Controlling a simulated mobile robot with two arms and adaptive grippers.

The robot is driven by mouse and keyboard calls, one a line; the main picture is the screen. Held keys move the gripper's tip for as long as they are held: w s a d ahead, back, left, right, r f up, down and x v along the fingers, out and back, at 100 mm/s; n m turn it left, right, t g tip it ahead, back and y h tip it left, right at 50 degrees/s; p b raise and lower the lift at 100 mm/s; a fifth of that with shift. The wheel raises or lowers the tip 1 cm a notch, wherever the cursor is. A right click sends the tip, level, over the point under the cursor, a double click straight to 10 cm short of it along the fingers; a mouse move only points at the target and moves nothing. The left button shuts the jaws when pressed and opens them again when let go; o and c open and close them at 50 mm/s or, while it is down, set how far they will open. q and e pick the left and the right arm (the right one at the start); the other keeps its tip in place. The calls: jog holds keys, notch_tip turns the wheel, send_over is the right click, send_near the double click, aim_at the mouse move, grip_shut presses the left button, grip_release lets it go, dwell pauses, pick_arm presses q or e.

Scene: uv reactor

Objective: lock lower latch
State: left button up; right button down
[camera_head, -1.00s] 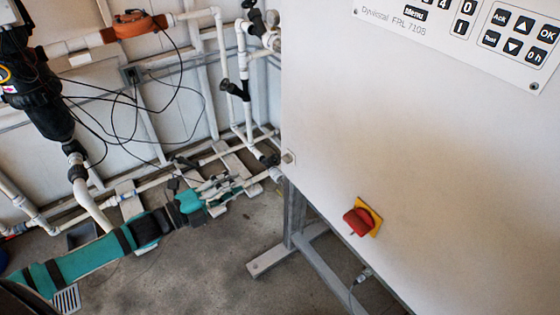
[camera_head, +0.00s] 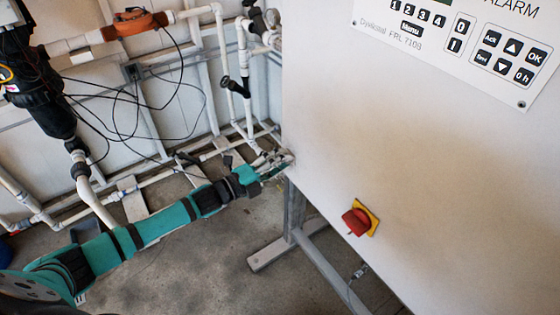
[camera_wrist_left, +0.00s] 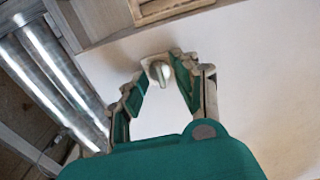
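The lower latch (camera_wrist_left: 159,74) is a small light knob on a square base on the white cabinet panel, seen in the left wrist view. My left gripper (camera_wrist_left: 156,80) is open, with one finger on each side of the latch. I cannot tell whether the fingers touch it. In the head view my left gripper (camera_head: 275,164) is at the lower left edge of the cabinet (camera_head: 420,180) and hides the latch there. My right gripper is not in view.
A red rotary switch on a yellow plate (camera_head: 360,218) sits low on the cabinet front. A keypad panel (camera_head: 465,45) is above it. White pipes (camera_head: 245,85) and loose black cables run along the wall at left. A metal stand (camera_head: 290,230) supports the cabinet.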

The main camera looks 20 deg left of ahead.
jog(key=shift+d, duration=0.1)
pick_arm(q)
grip_shut()
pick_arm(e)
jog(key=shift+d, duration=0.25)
pick_arm(q)
jog(key=shift+n, duration=0.3)
jog(key=shift+n+p, duration=0.9)
jog(key=shift+n, duration=7.7)
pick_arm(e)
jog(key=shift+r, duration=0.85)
pick_arm(q)
grip_release()
